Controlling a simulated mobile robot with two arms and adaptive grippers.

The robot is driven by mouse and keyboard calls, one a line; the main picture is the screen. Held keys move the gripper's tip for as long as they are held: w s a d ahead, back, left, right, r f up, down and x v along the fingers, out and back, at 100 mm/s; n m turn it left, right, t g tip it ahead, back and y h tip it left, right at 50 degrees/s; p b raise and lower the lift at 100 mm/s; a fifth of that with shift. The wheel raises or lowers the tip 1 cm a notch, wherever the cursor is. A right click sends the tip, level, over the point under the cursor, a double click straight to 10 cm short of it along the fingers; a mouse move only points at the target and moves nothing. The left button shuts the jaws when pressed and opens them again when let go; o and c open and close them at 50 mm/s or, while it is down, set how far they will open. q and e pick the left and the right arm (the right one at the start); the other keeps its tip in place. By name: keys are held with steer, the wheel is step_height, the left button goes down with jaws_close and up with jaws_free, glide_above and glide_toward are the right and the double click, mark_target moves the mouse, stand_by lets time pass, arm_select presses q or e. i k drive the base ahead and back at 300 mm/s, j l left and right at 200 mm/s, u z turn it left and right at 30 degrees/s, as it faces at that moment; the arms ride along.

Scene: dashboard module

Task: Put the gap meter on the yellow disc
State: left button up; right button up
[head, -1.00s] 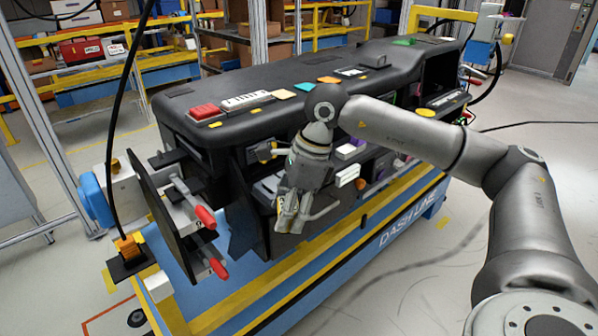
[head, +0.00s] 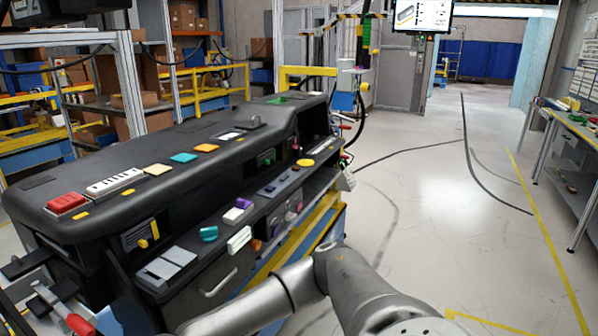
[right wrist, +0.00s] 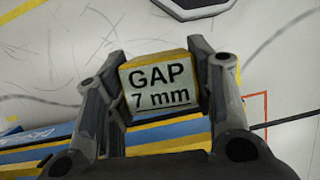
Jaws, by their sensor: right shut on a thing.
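The gap meter (right wrist: 158,86), a small block with a yellow edge and a pale face reading "GAP 7 mm", is between the fingers of my right gripper (right wrist: 160,76) in the right wrist view. The gripper is shut on it, and the floor shows behind it. The yellow disc (head: 305,162) lies flat on the dashboard's lower ledge near its far end in the head view, with nothing on it. My right arm crosses the bottom of the head view; its gripper is outside that frame. My left gripper is in neither view.
The black dashboard module (head: 130,215) carries a red block (head: 66,203), coloured tiles, and a white knob (head: 239,239) and a teal knob (head: 208,233) along its front. A workbench (head: 580,135) stands at the far right. The floor between is open.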

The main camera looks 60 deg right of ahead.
mark_target(305, 163)
steer(key=i+l, duration=0.1)
steer(key=l, duration=0.4)
steer(key=l+z, duration=0.15)
steer(key=l, duration=0.4)
steer(key=i+l, duration=0.15)
steer(key=l, duration=0.35)
steer(key=i+l+z, duration=0.15)
steer(key=l, duration=0.35)
